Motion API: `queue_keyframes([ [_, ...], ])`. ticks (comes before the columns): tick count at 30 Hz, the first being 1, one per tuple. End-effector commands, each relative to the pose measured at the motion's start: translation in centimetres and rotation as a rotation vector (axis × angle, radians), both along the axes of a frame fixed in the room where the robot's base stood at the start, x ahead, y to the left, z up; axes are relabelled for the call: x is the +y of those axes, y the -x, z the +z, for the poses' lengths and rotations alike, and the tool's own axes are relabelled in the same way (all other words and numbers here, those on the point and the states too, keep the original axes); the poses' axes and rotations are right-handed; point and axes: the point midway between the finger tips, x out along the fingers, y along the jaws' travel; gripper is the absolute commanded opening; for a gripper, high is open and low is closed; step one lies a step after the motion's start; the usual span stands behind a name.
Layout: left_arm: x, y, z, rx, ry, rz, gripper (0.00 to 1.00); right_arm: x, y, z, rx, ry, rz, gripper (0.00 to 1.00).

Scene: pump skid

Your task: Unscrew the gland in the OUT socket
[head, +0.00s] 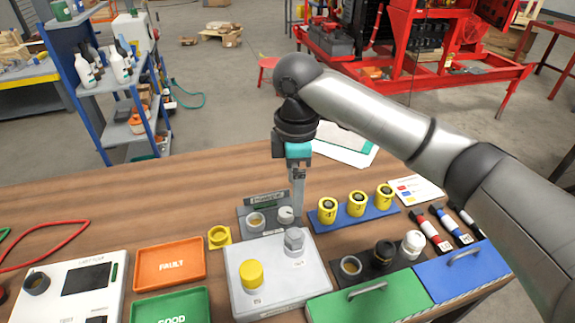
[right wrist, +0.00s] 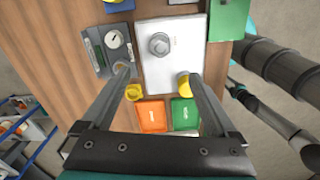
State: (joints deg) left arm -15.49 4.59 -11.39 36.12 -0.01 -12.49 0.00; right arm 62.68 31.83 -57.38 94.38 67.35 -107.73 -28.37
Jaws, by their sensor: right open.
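A grey hex gland (head: 293,241) stands upright in a socket at the back right of a light grey box (head: 285,292). A yellow round cap (head: 251,274) sits in the other socket at the front left. The socket labels are too small to read surely. In the right wrist view the gland (right wrist: 160,43) lies beyond and between my fingertips, apart from them, and the yellow cap (right wrist: 184,80) is partly behind one finger. My right gripper (head: 298,203) points down behind the gland; in the wrist view its jaws (right wrist: 158,73) are spread and empty. My left gripper is not in view.
A gauge station (head: 249,233) and a yellow ring (head: 219,237) stand beside the box. A blue rack of yellow parts (head: 357,209), an orange FAULT tray (head: 170,264), a green tray (head: 170,305) and a green lidded case (head: 370,300) surround it. The rear left tabletop is clear.

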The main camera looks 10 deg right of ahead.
Motion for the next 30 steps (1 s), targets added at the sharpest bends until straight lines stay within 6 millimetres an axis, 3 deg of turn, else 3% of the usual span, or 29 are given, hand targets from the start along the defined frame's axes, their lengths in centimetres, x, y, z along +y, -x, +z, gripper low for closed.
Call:
queue_keyframes([
  [5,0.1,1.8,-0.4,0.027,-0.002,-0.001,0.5,-0.1,0.0,-1.2,0.002,0.002,-0.001,0.94],
  [12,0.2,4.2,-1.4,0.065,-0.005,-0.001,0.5,-0.1,0.1,-5.7,0.002,0.003,0.0,0.94],
  [24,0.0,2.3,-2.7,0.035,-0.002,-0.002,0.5,0.0,0.1,-13.1,0.001,0.002,0.0,0.94],
  [30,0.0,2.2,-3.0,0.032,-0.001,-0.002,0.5,0.0,0.0,-14.8,-0.002,0.001,0.001,0.94],
])
